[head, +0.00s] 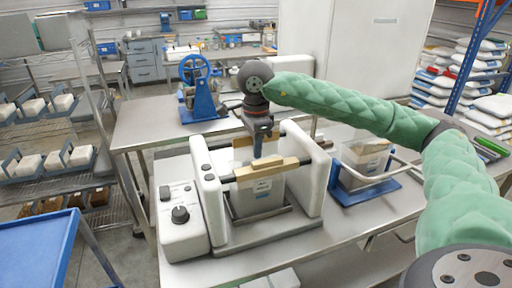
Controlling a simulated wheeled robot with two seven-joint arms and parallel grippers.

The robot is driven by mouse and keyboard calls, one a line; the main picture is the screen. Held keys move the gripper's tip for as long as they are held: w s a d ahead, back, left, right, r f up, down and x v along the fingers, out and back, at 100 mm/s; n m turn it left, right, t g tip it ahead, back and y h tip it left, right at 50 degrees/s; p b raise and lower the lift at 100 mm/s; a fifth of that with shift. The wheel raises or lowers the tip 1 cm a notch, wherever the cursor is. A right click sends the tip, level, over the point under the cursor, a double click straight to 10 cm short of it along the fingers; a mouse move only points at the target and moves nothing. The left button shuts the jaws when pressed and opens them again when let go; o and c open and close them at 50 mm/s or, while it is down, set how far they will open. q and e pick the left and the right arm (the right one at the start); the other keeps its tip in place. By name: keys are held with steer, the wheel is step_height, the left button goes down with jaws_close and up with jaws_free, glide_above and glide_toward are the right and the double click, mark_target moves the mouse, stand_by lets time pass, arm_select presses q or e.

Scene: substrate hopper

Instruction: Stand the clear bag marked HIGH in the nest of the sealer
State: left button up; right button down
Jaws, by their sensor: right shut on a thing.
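The sealer (205,190) is a white machine with two upright side panels, a dark crossbar between them and a control box with a black knob at its left. A clear bag (258,198) with a small label is upright between the side panels, low over the metal tray of the sealer. I cannot read the label or tell whether the bag's base touches the tray. A pale wooden bar (268,168) lies across the bag's top. My right gripper (258,153) points down from above, shut on the bag's top; its fingertips are partly hidden. My left gripper is out of view.
Another clear bag (364,165) sits in a blue stand with a metal rail (372,181) to the right. A blue hand-wheel device (203,92) stands behind the sealer. Shelves of white blocks are at the left, stacked sacks (493,108) at the right.

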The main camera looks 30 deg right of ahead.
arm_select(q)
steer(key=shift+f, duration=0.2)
arm_select(e)
steer(key=shift+f, duration=0.1)
steer(key=c, duration=1.4)
jaws_free()
steer(key=shift+f, duration=0.1)
